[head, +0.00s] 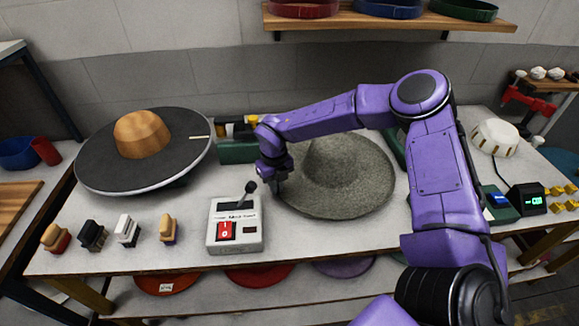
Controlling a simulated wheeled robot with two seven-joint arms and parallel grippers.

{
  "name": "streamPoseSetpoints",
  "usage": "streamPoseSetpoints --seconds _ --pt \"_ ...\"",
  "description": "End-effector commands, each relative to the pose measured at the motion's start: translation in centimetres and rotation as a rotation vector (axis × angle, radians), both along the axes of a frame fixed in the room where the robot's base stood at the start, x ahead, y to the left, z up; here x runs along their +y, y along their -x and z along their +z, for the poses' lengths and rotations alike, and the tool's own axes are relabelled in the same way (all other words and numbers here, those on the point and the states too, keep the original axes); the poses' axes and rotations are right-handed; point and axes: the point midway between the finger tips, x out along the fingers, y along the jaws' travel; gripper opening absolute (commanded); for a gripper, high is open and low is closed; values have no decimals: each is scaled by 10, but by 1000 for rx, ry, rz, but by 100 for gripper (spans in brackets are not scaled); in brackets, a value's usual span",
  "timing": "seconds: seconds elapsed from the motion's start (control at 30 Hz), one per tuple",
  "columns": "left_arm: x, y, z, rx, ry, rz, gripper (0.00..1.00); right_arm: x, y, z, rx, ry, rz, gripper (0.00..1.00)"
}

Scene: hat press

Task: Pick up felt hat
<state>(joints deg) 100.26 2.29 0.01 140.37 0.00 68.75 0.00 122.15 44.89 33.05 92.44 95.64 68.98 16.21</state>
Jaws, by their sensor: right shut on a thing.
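The grey felt hat (345,183) lies on the workbench, right of the middle, with its crown up and a wide round brim. My right arm reaches across from the right and covers part of the crown and the far brim. My right gripper (278,189) is at the left edge of the brim, pointing down, shut on the hat's brim. The fingertips are small and partly dark against the felt. The hat seems to be at bench height; I cannot tell if it is raised. My left gripper is not in view.
A control box (235,226) with a lever and red switch stands just left of the hat. The round press (92,165) with a wooden block is at the left. Several brushes (125,231) line the front left. A white domed device (496,137) stands at the right.

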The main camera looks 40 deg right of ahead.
Motion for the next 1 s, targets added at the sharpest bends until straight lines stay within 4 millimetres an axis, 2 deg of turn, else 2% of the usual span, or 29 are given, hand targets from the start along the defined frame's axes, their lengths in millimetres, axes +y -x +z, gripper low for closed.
streamPoseSetpoints --seconds 0.17,0.6,0.8,1.0 --pt "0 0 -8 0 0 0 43 0 -2 32 -9 0 1 0" --pt "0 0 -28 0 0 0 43 0 -1 146 -7 0 0 0" --pt "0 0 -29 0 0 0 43 0 0 170 -2 0 0 0" --pt "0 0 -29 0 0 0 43 0 0 173 -2 0 1 0"
